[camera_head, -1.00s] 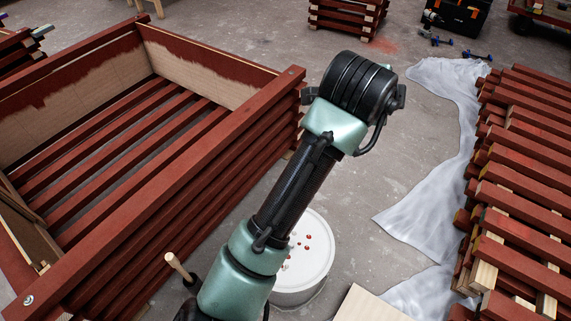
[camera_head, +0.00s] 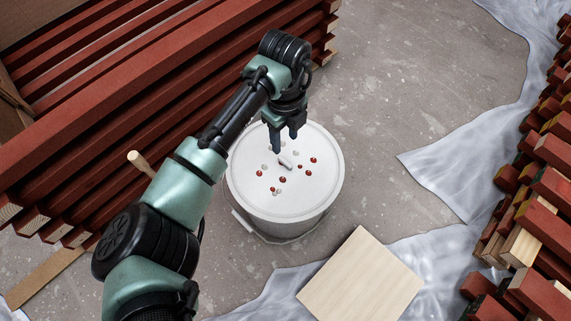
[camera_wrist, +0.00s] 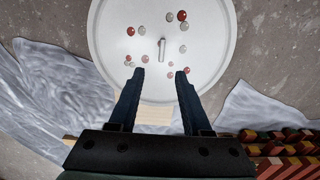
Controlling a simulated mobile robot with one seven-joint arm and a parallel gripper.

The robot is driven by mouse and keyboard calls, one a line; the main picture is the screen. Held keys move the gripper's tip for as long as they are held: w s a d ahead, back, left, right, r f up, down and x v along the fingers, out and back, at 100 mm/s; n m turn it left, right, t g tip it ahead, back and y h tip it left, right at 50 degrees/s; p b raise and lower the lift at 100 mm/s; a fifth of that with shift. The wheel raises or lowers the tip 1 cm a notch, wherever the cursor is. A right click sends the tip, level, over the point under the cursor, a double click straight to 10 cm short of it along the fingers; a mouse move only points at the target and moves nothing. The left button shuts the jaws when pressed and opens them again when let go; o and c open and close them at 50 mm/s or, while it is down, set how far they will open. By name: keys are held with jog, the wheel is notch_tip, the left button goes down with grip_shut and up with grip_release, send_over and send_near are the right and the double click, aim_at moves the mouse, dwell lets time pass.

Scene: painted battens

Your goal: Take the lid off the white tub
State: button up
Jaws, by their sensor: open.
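The white tub (camera_head: 290,228) stands upright on the concrete floor. Its round white lid (camera_head: 245,165) lies flat on top, speckled with red and pale drops. A small pale bar-shaped handle (camera_head: 286,161) sits at the lid's middle. In the wrist view the handle (camera_wrist: 161,50) lies just ahead of the fingertips, lined up with the gap between them. My gripper (camera_head: 285,146) is open and empty, pointing down above the lid close to the handle. In the wrist view its two dark fingers (camera_wrist: 160,73) overlap the lid's near part. I cannot tell their exact height above it.
A stack of red-painted battens (camera_head: 130,110) rises close on the tub's left, with a wooden stick (camera_head: 141,163) near it. A pale board (camera_head: 361,277) lies at the front right on grey sheeting (camera_head: 450,165). More battens (camera_head: 545,215) are piled far right. Bare floor lies behind the tub.

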jog(key=b, duration=0.3)
send_over(285, 161)
jog(key=f, duration=0.6)
jog(key=shift+s, duration=0.25)
jog(key=f+b, duration=0.4)
jog(key=f, duration=0.1)
jog(key=shift+w+b, duration=0.2)
jog(key=shift+b, duration=0.2)
grip_shut()
dwell(0.3)
